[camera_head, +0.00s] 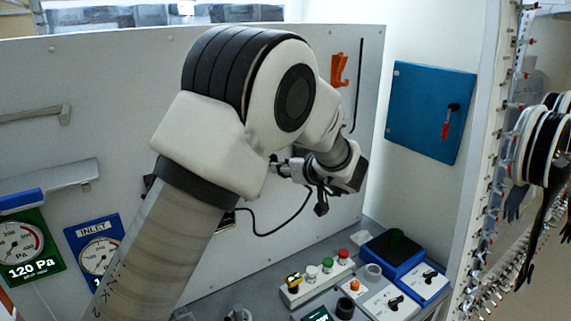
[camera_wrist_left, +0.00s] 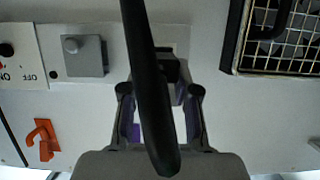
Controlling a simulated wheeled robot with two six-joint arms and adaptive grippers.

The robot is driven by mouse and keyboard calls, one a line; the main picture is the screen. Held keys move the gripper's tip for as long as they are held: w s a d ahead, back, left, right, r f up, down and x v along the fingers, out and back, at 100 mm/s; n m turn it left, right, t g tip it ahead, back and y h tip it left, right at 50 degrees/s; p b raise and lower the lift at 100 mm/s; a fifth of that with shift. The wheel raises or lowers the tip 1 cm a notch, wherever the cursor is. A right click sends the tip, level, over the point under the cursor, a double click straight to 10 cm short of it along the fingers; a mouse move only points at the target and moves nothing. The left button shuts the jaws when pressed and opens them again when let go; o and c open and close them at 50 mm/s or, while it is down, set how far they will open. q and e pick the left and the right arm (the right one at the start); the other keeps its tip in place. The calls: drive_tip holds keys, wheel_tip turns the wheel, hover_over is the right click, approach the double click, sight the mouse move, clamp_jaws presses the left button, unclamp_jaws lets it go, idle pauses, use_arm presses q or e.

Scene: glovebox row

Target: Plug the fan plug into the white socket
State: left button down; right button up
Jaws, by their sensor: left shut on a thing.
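My left gripper (camera_wrist_left: 160,95) shows in the left wrist view, its two dark fingers with purple pads closed around the black fan plug (camera_wrist_left: 168,70). The plug's thick black cable (camera_wrist_left: 150,85) crosses the middle of that view and hides part of the plug. A pale plate (camera_wrist_left: 182,40), perhaps the white socket, lies behind the plug; I cannot tell whether they touch. In the head view my left gripper (camera_head: 283,166) is small, near the grey panel and partly behind my arm. The black cable (camera_head: 262,234) hangs below it in a loop. My right gripper is not in view.
The fan grille (camera_wrist_left: 275,45) is at the upper right of the wrist view. A grey box with a round knob (camera_wrist_left: 85,56), an OFF switch (camera_wrist_left: 12,50) and an orange hook (camera_wrist_left: 43,139) are at left. A control bench with a button box (camera_head: 318,283) lies below. A blue cabinet (camera_head: 428,110) is at right.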

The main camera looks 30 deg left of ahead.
use_arm(q)
drive_tip(key=shift+w+a, duration=0.2)
drive_tip(key=shift+a, duration=0.15)
idle(0.3)
drive_tip(key=shift+w+a, duration=0.1)
drive_tip(key=shift+a, duration=0.2)
drive_tip(key=shift+w+a+p, duration=0.25)
drive_tip(key=shift+a+p, duration=0.1)
drive_tip(key=shift+a, duration=0.2)
drive_tip(key=c, duration=0.8)
unclamp_jaws()
drive_tip(key=shift+a, duration=0.15)
drive_tip(key=v, duration=1.1)
drive_tip(key=shift+s+d+r, duration=0.1)
drive_tip(key=shift+d, duration=0.25)
drive_tip(key=shift+d, duration=0.15)
